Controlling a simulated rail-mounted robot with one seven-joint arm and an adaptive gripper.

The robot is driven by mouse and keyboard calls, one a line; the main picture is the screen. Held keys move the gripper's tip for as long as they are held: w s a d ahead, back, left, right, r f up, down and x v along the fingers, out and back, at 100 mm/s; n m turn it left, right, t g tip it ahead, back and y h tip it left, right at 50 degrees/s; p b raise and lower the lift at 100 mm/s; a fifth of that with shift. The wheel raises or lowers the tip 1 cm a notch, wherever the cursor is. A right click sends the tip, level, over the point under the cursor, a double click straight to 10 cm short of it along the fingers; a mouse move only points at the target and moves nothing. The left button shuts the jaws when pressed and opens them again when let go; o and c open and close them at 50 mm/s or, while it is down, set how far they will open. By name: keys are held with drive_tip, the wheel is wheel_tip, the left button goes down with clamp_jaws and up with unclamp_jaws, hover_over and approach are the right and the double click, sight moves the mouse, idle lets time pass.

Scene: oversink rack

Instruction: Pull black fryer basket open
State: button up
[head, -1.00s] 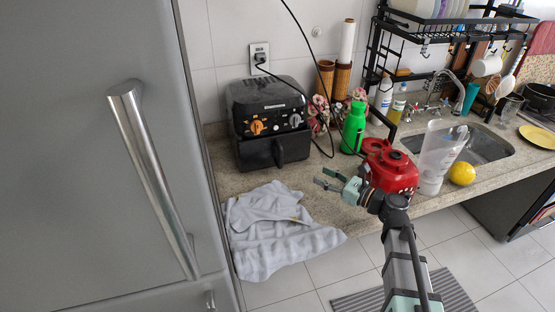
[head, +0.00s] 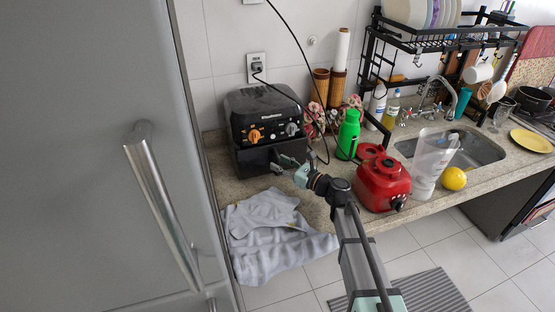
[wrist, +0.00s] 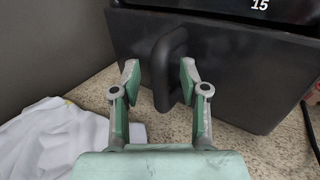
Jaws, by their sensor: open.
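The black air fryer (head: 262,115) stands on the counter against the tiled wall. Its black basket (head: 252,160) is the lower front part and looks shut. The basket handle (wrist: 170,68) sticks out from the basket front (wrist: 225,65) in the wrist view. My gripper (wrist: 158,82) is open, with one green fingertip on each side of the handle. I cannot tell whether either finger touches it. In the head view my gripper (head: 288,166) is at the front right of the basket and partly hides the handle.
A grey-white cloth (head: 270,235) lies on the counter in front of the fryer and hangs over the edge. A red blender base (head: 382,182) and a green bottle (head: 348,134) stand to the right. A black cord (head: 300,50) hangs behind. The fridge (head: 90,150) is at left.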

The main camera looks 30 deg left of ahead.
drive_tip(key=shift+a, duration=0.85)
clamp_jaws()
drive_tip(key=s+d+b, duration=0.3)
drive_tip(key=s+d, duration=0.6)
drive_tip(key=d, duration=0.3)
drive_tip(key=shift+s, duration=0.1)
unclamp_jaws()
